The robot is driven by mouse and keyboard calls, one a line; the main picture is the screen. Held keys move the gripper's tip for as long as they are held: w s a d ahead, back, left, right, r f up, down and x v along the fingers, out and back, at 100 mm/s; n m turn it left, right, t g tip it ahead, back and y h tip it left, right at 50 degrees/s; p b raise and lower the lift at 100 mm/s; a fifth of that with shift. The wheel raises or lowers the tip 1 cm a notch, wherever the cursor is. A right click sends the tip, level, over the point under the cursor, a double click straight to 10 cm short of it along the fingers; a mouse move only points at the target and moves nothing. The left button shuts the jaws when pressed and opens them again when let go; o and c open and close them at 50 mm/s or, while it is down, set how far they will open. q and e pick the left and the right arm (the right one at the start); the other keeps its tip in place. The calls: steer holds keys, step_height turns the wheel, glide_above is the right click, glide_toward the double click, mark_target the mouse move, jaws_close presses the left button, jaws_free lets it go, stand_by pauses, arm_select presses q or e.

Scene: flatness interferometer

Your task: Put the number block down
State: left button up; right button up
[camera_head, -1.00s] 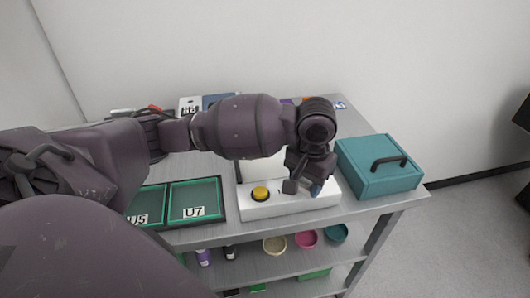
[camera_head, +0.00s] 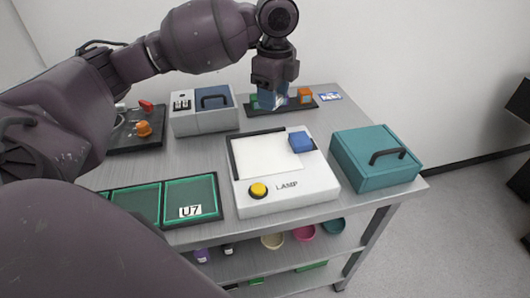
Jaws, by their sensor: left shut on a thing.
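My left gripper (camera_head: 273,84) is shut on a small pale-blue block, which I take for the number block (camera_head: 271,99). The gripper points down over the dark tray (camera_head: 294,106) at the back of the bench. The block is largely hidden by the fingers, and no number can be read on it. I cannot tell whether it touches the tray. A green block and an orange block (camera_head: 304,95) stand in that tray, on either side of the gripper. My right gripper is not in view.
A white lamp box (camera_head: 285,188) with a yellow button (camera_head: 258,190) and a blue block (camera_head: 300,141) on it stands in front. A teal case (camera_head: 375,160) is at right, a grey case (camera_head: 204,118) at back left. Green-edged trays (camera_head: 190,198) lie front left.

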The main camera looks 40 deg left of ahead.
arm_select(q)
step_height(320, 180, up, 4)
steer(key=a+m, duration=0.2)
steer(key=m, duration=0.2)
steer(key=b, duration=0.2)
glide_above(265, 153)
steer(key=shift+m, duration=0.3)
step_height(265, 153, down, 13)
steer(key=shift+f, duration=0.85)
step_height(265, 153, down, 5)
steer(key=shift+f+b, duration=0.1)
steer(key=shift+b, duration=0.3)
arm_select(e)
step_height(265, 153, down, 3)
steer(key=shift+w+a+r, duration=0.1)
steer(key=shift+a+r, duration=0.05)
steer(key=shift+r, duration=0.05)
arm_select(q)
steer(key=o, duration=0.9)
steer(key=shift+f, duration=0.1)
